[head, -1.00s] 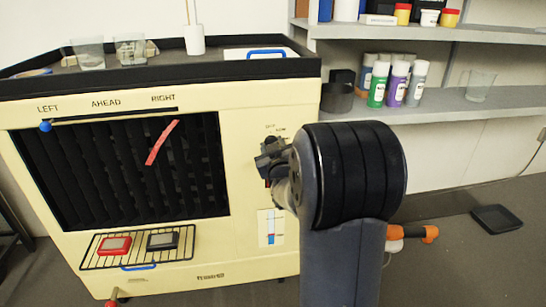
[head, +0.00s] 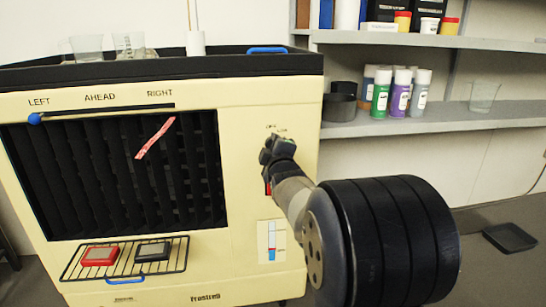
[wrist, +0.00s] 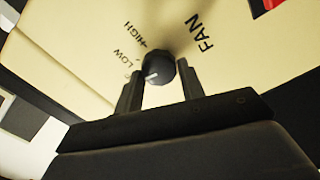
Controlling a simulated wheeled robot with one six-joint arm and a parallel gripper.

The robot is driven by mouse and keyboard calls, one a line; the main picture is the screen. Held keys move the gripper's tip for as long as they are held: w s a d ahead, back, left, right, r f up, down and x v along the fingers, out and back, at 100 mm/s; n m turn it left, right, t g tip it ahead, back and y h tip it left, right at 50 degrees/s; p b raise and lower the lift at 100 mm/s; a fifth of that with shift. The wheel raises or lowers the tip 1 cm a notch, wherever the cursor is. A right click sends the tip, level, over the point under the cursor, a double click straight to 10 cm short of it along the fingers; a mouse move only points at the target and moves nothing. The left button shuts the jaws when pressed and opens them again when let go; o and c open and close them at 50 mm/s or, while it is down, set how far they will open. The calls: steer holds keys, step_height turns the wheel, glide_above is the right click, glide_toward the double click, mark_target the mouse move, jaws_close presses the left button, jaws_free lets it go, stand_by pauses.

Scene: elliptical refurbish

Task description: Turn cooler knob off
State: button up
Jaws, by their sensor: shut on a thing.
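The cream cooler (head: 240,220) fills the left of the head view, with a dark slatted grille on its front. Its round black knob (wrist: 158,70) shows in the wrist view, with a small white mark on its lower left edge. HIGH and LOW are printed to its left and FAN to its upper right. My gripper (wrist: 160,76) is shut on the knob, one finger on each side. In the head view my gripper (head: 277,150) is at the upper right of the cooler's front and hides the knob there.
A blue-tipped slider (head: 35,119) sits at LEFT above the grille, where a red strip (head: 155,138) hangs. A wire rack (head: 120,272) holds a red and a dark item. Right of the cooler, shelves (head: 450,122) hold spray cans and a clear beaker (head: 484,96).

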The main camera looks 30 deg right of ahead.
steer(key=shift+n+b, duration=0.6)
steer(key=shift+n, duration=0.2)
steer(key=o, duration=1)
steer(key=shift+p+v, duration=1)
steer(key=shift+v, duration=4.45)
steer(key=shift+w, duration=0.15)
